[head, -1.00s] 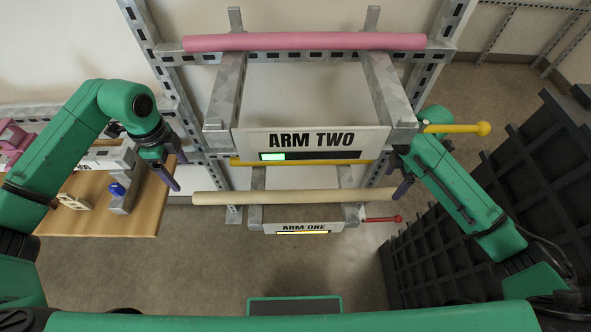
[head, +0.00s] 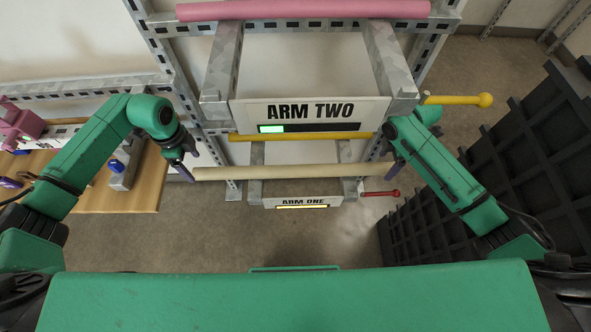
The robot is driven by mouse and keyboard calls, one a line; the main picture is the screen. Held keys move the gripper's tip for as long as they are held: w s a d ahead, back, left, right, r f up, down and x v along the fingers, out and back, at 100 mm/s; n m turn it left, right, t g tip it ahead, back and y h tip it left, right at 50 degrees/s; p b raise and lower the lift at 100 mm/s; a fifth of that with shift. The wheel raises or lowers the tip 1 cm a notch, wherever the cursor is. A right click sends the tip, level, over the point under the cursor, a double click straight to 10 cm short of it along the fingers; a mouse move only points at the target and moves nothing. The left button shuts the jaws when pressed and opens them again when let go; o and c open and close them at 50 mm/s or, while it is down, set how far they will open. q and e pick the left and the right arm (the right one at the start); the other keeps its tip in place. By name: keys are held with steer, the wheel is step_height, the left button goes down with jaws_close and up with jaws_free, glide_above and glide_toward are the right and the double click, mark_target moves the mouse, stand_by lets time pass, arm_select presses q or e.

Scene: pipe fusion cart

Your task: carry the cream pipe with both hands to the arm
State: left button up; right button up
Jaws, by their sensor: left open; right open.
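The cream pipe (head: 290,172) lies level across the two rails of the lower arm, labelled ARM ONE (head: 304,202). The upper arm, ARM TWO (head: 311,111), is above it. My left gripper (head: 189,164) is open, with its dark purple fingers close to the pipe's left end. My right gripper (head: 392,162) is open at the pipe's right end, partly hiding that end. I cannot tell whether either gripper touches the pipe.
A pink pipe (head: 300,10) lies across the top of the rack. A yellow pipe (head: 300,136) shows below ARM TWO. A yellow lever (head: 460,99) and a red lever (head: 380,195) stick out right. A wooden table (head: 145,190) is left; a dark slatted crate (head: 480,170) is right.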

mark_target(197, 170)
arm_select(q)
step_height(197, 170, down, 4)
steer(key=shift+f, duration=0.25)
arm_select(e)
step_height(197, 170, down, 2)
steer(key=shift+f, duration=0.2)
arm_select(q)
jaws_close()
arm_select(e)
jaws_close()
arm_select(q)
steer(key=shift+w+r, duration=0.15)
steer(key=shift+r, duration=0.05)
arm_select(e)
steer(key=shift+w+r, duration=0.15)
steer(key=shift+r, duration=0.05)
stand_by(0.4)
